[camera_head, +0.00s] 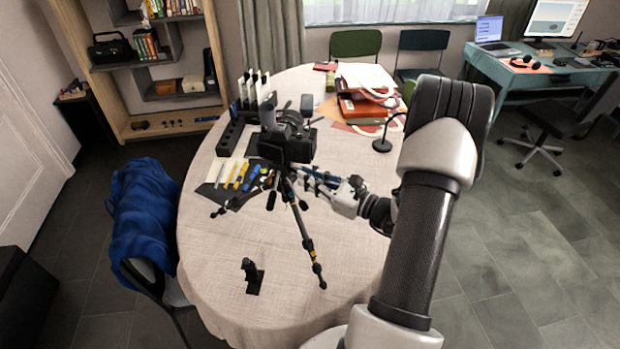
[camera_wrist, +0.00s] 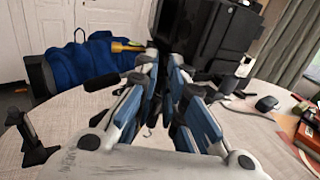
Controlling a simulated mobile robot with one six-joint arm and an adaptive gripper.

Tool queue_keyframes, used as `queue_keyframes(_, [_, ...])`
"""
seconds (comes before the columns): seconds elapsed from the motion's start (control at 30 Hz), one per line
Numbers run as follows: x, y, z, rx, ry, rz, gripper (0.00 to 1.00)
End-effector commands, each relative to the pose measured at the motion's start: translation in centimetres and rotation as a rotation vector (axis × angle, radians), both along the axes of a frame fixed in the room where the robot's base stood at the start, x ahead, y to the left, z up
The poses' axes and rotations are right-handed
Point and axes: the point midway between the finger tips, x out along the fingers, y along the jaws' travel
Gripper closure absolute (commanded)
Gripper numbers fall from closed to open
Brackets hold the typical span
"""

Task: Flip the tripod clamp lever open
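A black camera (camera_head: 288,142) sits on a dark tripod standing on the table. One tripod leg (camera_head: 305,235) with a yellow band reaches toward the table's front. In the wrist view the dark camera body (camera_wrist: 205,38) fills the top, just beyond my fingertips. My gripper (camera_head: 310,178) reaches in from the right, close under the camera among the tripod's upper parts. In the wrist view my gripper (camera_wrist: 164,62) has its blue-padded fingers partly apart, with a narrow gap. Dark tripod parts show around this gap; contact is unclear. I cannot pick out the clamp lever.
A small black stand (camera_head: 252,277) is on the front of the round table (camera_head: 215,280). Yellow and blue tools (camera_head: 240,176) lie left of the tripod. A blue jacket (camera_head: 148,215) hangs at left.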

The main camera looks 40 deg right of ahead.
Motion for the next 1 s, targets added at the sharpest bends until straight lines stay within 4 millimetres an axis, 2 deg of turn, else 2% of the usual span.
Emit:
queue_keyframes(0.1, [-0.02,0.0,-0.01,0.0,0.0,0.0,1.0])
queue_keyframes(0.43, [-0.01,-0.05,-0.02,0.0,0.0,0.004,1.0])
queue_keyframes(0.7, [0.22,-0.77,0.01,-0.002,-0.002,0.106,1.0])
queue_keyframes(0.97, [0.2,-0.75,-0.04,0.001,0.001,0.114,1.0])
queue_keyframes(1.0, [0.2,-0.74,-0.04,0.001,0.001,0.114,0.93])
